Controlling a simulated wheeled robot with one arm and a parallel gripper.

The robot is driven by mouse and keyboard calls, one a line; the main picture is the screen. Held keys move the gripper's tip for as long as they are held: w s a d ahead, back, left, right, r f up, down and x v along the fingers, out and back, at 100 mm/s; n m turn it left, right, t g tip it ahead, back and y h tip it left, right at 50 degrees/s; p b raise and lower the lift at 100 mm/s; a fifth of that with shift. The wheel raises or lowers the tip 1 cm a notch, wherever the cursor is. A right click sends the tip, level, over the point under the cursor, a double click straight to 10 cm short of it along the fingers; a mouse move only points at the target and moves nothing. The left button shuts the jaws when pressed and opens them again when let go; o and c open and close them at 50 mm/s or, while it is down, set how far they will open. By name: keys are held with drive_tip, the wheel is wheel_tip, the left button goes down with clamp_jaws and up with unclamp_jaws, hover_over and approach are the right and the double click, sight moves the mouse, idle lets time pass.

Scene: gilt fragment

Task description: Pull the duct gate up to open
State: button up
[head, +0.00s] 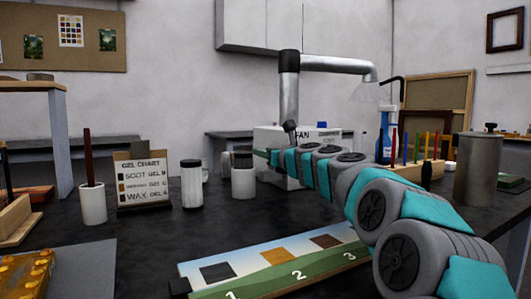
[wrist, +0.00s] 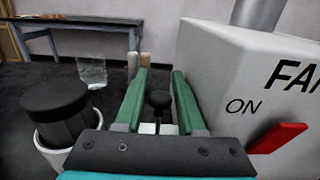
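The white fan box (head: 270,136) stands at the back of the table, and the silver duct (head: 289,95) rises from it. In the wrist view the fan box (wrist: 225,75) is close on the right, with a red switch lever (wrist: 279,137) beside "ON". A black knob (wrist: 159,99) on a pale base shows between my gripper's fingers (wrist: 160,74), left of the box. It may be the duct gate's handle; I cannot tell. The fingers are open and not seen touching the knob. In the head view my gripper (head: 268,156) is in front of the fan box.
A white cup (wrist: 63,150) with a black-topped object stands close left of my gripper. A lidded jar (head: 191,184) and a gel chart (head: 143,180) stand farther left. A numbered swatch board (head: 275,262) lies at the front. A metal canister (head: 478,170) stands on the right.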

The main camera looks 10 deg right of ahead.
drive_tip(key=shift+w, duration=0.1)
clamp_jaws()
idle(0.3)
drive_tip(key=shift+r, duration=0.1)
idle(1.1)
